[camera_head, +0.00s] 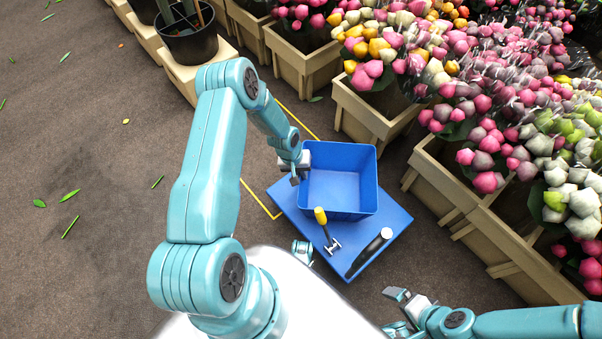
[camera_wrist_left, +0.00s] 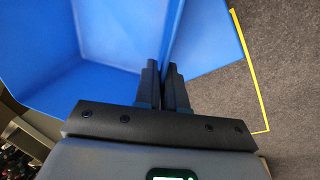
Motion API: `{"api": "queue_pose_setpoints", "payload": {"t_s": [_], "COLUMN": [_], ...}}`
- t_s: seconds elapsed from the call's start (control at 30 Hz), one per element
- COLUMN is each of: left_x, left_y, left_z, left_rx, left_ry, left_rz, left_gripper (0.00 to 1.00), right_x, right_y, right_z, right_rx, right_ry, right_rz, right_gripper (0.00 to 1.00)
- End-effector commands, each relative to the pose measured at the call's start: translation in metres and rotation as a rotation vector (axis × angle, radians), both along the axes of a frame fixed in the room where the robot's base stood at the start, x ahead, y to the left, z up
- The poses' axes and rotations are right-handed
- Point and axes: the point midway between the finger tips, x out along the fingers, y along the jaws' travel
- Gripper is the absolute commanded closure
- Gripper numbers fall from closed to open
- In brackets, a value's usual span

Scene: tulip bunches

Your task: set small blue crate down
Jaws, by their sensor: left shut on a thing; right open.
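The small blue crate (camera_head: 342,204) is open-topped and empty, and stands over the far part of a flat blue platform (camera_head: 394,220). Whether its base touches the platform is hard to tell. My left gripper (camera_head: 298,171) is shut on the crate's left wall. In the left wrist view the fingers (camera_wrist_left: 167,88) pinch the wall of the crate (camera_wrist_left: 100,80), with the blue platform (camera_wrist_left: 212,50) beyond it. My right gripper (camera_head: 396,311) is open and empty at the lower right, away from the crate.
A yellow-handled tool (camera_head: 321,217) and a black-handled tool (camera_head: 366,256) lie on the near part of the platform. Yellow tape (camera_head: 262,199) marks the floor. Wooden planters (camera_head: 372,117) with tulip bunches line the right. The floor at left is mostly clear, with scattered leaves.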

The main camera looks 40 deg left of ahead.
Motion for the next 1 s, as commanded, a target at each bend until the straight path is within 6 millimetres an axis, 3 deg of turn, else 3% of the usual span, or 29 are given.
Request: {"api": "queue_pose_setpoints", "payload": {"t_s": [0.17,0.27,0.3,0.67,1.0], "left_x": [0.0,0.0,0.0,-0.001,-0.011], "left_y": [0.0,0.0,0.0,0.001,0.014], "left_z": [-0.002,-0.002,-0.002,0.007,0.082], "left_rx": [0.001,-0.001,-0.001,0.0,0.0], "left_ry": [-0.001,0.001,0.001,0.0,-0.001], "left_rz": [0.0,0.0,0.0,0.001,0.001], "left_gripper": [1.0,0.68,0.65,0.65,0.65], "right_x": [0.0,0.001,0.001,0.0,-0.002], "right_y": [0.0,0.0,0.0,0.0,0.002], "right_z": [-0.003,-0.002,-0.002,0.004,0.032], "right_rx": [0.0,0.0,0.0,0.0,0.002], "right_ry": [-0.001,-0.002,-0.002,0.001,0.002], "right_rz": [-0.001,-0.002,-0.002,0.001,0.007], "right_gripper": [0.0,0.0,0.0,0.0,0.0]}}
